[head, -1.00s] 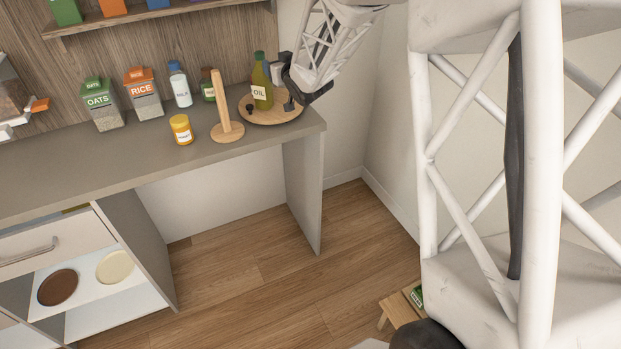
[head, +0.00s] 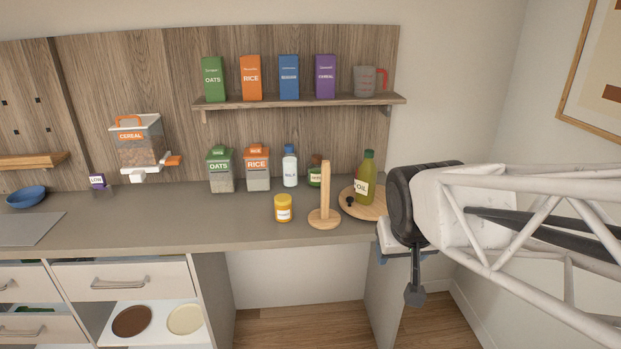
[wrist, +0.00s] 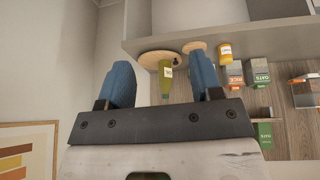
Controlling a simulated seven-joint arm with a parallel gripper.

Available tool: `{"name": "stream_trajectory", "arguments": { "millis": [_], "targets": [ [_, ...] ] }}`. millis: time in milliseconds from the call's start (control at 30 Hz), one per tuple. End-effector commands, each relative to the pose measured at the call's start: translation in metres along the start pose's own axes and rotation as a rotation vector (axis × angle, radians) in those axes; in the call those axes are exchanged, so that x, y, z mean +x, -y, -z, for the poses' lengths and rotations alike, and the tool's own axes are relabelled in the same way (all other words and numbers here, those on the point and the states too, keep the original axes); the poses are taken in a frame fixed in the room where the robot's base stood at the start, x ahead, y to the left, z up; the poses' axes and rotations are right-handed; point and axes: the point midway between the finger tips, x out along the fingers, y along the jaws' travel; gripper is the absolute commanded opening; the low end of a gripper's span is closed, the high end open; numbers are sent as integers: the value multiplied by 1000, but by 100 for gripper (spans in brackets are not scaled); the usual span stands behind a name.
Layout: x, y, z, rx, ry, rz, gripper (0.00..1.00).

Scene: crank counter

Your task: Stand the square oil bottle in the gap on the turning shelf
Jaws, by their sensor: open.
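The green oil bottle (head: 365,178) with a white OIL label stands upright on the round wooden turning shelf (head: 376,210) at the counter's right end. A small dark knob (head: 350,202) sits at the shelf's left side. My gripper (head: 394,257) is just right of and in front of the shelf, near the counter's end, and its fingers are partly hidden by my wrist. In the wrist view my gripper (wrist: 159,60) is open and empty with blue fingers. The bottle (wrist: 166,83) shows beyond, between the fingers and apart from them. The shelf's right part is hard to see.
A wooden post on a round base (head: 325,210) stands just left of the shelf. A yellow jar (head: 283,208), a green jar (head: 315,175), a milk bottle (head: 290,166) and oats and rice boxes (head: 257,168) stand further left. A wall shelf (head: 300,102) hangs above.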

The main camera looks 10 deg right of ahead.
Motion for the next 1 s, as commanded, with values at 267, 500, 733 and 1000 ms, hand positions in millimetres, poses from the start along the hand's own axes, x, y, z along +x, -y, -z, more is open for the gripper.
{"name": "stream_trajectory", "arguments": {
  "millis": [267,500,733,1000],
  "targets": [
    [-32,17,-86,-26,191,53,59],
    [-36,19,-100,-31,226,64,59],
    [-36,19,-99,-31,224,63,59],
    [-36,19,-99,-31,224,63,59]
  ]
}}
